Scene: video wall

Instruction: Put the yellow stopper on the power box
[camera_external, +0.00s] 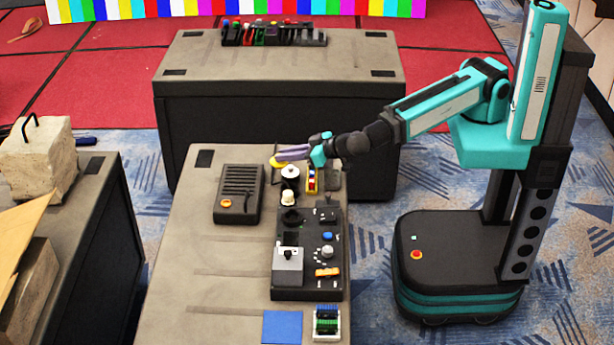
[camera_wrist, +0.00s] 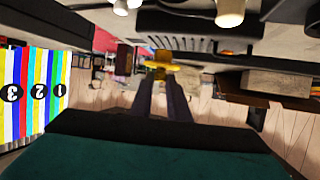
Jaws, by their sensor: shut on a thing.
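The yellow stopper (camera_external: 278,162) is at the tips of my gripper (camera_external: 292,155), above the far end of the near table. In the wrist view the stopper (camera_wrist: 163,62) sits between the ends of the two dark fingers of my gripper (camera_wrist: 160,78), which are shut on it. A dark box with ridges and an orange button (camera_external: 239,195), which looks like the power box, lies flat to the left of the stopper. It also shows at the top of the wrist view (camera_wrist: 190,30). The stopper is apart from this box.
A black console (camera_external: 306,255) with knobs and a grey joystick block fills the table's right side. A small white-topped round thing (camera_external: 290,170) stands below my gripper. A blue square (camera_external: 282,327) lies at the front. The table's left part (camera_external: 200,285) is clear.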

